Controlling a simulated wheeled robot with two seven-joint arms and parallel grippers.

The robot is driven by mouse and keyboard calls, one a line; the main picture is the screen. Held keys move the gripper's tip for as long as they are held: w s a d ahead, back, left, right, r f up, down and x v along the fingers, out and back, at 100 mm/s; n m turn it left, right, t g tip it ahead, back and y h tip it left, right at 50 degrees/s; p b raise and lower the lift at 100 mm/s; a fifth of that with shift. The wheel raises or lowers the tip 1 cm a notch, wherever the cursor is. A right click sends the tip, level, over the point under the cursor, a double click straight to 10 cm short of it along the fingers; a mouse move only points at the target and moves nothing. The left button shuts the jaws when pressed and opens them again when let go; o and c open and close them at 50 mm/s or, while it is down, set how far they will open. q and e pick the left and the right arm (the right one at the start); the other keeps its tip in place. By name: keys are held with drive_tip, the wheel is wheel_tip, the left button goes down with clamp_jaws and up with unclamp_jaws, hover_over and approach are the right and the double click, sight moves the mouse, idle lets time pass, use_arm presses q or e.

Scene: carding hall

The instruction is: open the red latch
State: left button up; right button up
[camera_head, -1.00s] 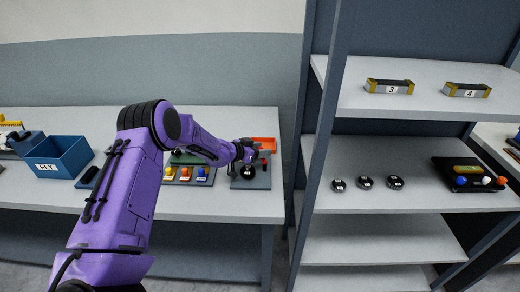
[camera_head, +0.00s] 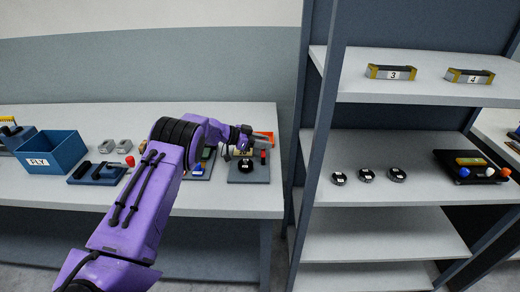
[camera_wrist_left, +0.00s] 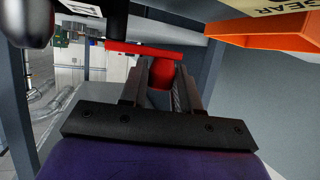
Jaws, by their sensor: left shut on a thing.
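The red latch (camera_wrist_left: 160,74) shows in the left wrist view as a red bar with a red grip between my fingers. My left gripper (camera_wrist_left: 161,80) is shut on that red grip. There the gripper hides most of the latch. My right gripper is not in view.
The board also bears a round black knob (camera_head: 245,165). A button panel (camera_head: 200,172) lies beside it, partly behind my arm. A blue bin (camera_head: 52,155) marked FLY stands at the left. A shelf post (camera_head: 318,140) rises close on the right.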

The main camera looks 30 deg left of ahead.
use_arm(q)
drive_tip(key=shift+d, duration=0.1)
drive_tip(key=o, duration=0.9)
drive_tip(key=shift+w+g, duration=0.1)
drive_tip(key=shift+g, duration=0.2)
drive_tip(key=shift+o, duration=0.2)
drive_tip(key=b+v, duration=0.2)
drive_tip(key=v, duration=0.8)
